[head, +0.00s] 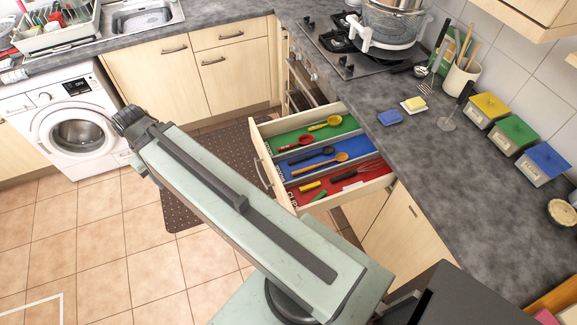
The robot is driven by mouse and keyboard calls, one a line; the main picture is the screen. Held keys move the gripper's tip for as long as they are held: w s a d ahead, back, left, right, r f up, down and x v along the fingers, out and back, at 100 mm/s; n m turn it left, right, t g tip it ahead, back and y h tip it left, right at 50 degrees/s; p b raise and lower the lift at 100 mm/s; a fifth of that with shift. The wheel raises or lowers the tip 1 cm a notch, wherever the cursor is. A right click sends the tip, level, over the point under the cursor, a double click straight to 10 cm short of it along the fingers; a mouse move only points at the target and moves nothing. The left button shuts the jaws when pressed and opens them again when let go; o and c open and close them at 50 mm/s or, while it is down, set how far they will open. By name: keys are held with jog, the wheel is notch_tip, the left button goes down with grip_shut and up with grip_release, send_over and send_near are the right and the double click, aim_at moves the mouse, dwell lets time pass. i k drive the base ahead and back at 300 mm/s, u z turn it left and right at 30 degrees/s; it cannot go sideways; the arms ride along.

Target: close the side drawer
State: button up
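The side drawer (256,150) is pulled out from the right-hand counter, over the floor. Its front panel faces left and carries a bar handle (262,174). Inside are green, blue and red lined compartments holding several spoons, a whisk and small utensils. My arm crosses the middle of the picture, in front of and to the left of the drawer. Its far end points toward the washing machine, left of the drawer front and apart from it. My gripper's fingers cannot be made out there.
The grey counter (480,192) above the drawer holds a blue sponge (390,117), a soap dish (413,104), and yellow, green and blue canisters (543,163). A dark mat (215,160) lies on the tiled floor. A washing machine (70,125) stands at the left. Floor at lower left is clear.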

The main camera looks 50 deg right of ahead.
aim_at(349, 137)
jog(key=z, duration=2.15)
jog(key=k, duration=0.85)
jog(key=u, duration=0.7)
